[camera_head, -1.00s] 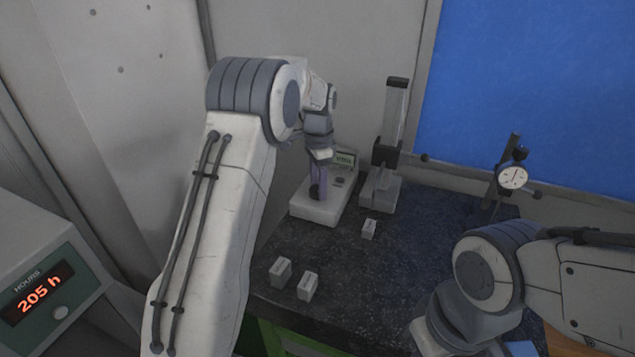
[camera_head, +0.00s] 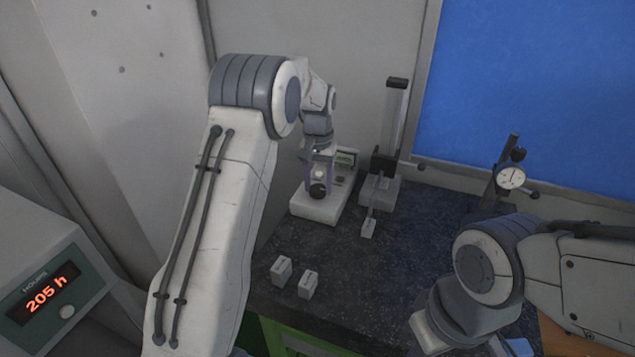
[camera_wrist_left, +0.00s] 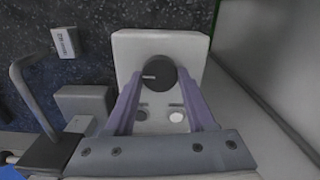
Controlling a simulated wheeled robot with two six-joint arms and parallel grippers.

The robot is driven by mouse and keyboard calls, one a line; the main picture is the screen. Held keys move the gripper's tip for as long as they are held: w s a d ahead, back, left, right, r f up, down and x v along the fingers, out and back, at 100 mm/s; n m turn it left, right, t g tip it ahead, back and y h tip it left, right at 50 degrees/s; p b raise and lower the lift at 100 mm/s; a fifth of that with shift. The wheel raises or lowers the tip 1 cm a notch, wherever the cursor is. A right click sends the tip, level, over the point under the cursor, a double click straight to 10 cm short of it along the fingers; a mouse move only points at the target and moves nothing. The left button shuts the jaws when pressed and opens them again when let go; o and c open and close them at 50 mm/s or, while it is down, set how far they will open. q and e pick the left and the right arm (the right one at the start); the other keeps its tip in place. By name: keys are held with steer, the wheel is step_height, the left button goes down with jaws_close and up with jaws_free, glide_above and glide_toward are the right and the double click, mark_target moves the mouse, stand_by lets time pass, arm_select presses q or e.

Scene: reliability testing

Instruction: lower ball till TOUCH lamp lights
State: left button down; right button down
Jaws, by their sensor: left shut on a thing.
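My left gripper (camera_head: 319,185) is shut on the dark round knob (camera_head: 318,191) of a white device (camera_head: 312,207). In the left wrist view its purple fingers stand on both sides of the knob (camera_wrist_left: 152,76), which has a white pointer mark. Two round spots show on the device, one dark (camera_wrist_left: 141,115) and one bright white (camera_wrist_left: 177,117). I cannot read which is the TOUCH lamp. A column stand (camera_head: 396,110) has a dark carriage (camera_head: 384,164). A thin bent rod (camera_wrist_left: 35,95) reaches from it towards a small white block (camera_head: 368,229). I cannot make out the ball or any contact.
Two white blocks (camera_head: 281,270) (camera_head: 308,284) lie on the dark speckled bench (camera_head: 340,265). A dial gauge (camera_head: 511,177) stands at right, near my right arm. An hours counter (camera_head: 45,294) is at left.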

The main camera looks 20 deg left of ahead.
mark_target(318, 188)
arm_select(q)
steer(key=shift+n, duration=2.2)
steer(key=shift+c, duration=1.2)
jaws_free()
step_height(318, 188, up, 11)
steer(key=b, duration=0.2)
steer(key=shift+f, duration=0.2)
